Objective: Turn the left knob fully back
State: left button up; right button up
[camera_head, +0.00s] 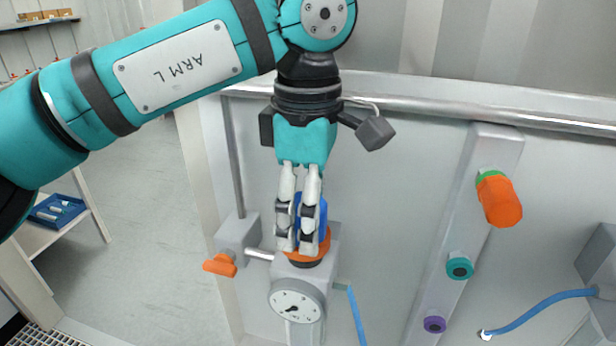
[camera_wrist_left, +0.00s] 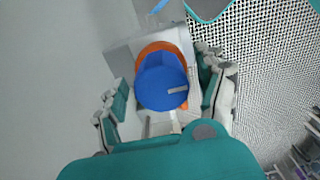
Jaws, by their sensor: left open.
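A blue knob (camera_head: 321,212) with an orange collar (camera_head: 325,243) sits on top of a grey block with a round dial gauge (camera_head: 297,301). My left gripper (camera_head: 297,246) comes down from above, with its fingers around the knob and partly hiding it. In the left wrist view the blue knob (camera_wrist_left: 161,82) lies between the open fingers of my left gripper (camera_wrist_left: 164,86); a light pointer mark on its face points right. A gap shows on each side of the knob. My right gripper is not in view.
An orange lever handle (camera_head: 220,265) sticks out left of the block. To the right, a grey panel strip (camera_head: 492,145) carries an orange knob (camera_head: 499,201), a teal port (camera_head: 460,268) and a purple port (camera_head: 434,324). A metal rail (camera_head: 440,109) runs behind. A blue hose (camera_head: 545,306) lies at right.

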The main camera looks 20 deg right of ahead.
pick_arm(q)
notch_tip(320, 180, up, 12)
jog(key=shift+f, duration=0.25)
dwell(0.5)
